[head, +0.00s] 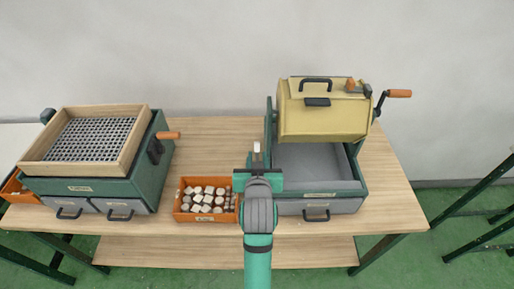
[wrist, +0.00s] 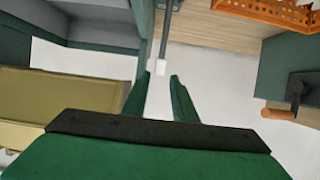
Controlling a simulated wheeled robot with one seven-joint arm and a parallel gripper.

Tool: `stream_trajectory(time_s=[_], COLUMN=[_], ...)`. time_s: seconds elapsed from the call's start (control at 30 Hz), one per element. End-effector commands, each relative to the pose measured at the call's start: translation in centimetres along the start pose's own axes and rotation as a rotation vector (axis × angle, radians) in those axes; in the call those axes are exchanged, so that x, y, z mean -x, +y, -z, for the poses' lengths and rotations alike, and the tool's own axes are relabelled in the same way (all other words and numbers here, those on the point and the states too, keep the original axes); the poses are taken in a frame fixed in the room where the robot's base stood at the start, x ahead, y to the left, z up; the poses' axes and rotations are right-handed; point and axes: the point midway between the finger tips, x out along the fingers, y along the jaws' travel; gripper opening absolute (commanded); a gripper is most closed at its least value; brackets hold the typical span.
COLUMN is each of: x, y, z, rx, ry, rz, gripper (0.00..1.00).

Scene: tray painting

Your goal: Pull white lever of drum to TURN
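The drum (head: 322,115) is a yellow box-like body on the right-hand green machine, with a black handle on top and an orange-handled crank at its right; its yellow side also shows at the left of the wrist view (wrist: 60,95). The white lever (head: 257,147) stands at the machine's left side; in the wrist view its white tip (wrist: 160,69) ends a dark rod. My gripper (head: 257,172) is open, its two green fingers (wrist: 161,84) apart on either side of the white tip, with gaps visible. Contact is not seen. The lever's base is hidden.
A grey tray (head: 310,163) lies under the drum. An orange bin (head: 206,219) of white pieces is left of my arm. A second green machine (head: 145,185) with a wooden-framed sieve (head: 140,118) and orange crank handle (head: 168,135) stands left.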

Motion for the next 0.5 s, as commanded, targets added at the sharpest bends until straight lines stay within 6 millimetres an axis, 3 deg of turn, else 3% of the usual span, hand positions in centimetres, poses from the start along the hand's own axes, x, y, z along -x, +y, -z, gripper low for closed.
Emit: stream_trajectory(time_s=[0.2, 0.5], x=[-4.0, -6.8], y=[0.0, 0.0], z=[0.0, 0.0], rx=[0.0, 0.0], ry=[0.0, 0.001], rz=[0.0, 0.0], gripper=[0.25, 0.25])
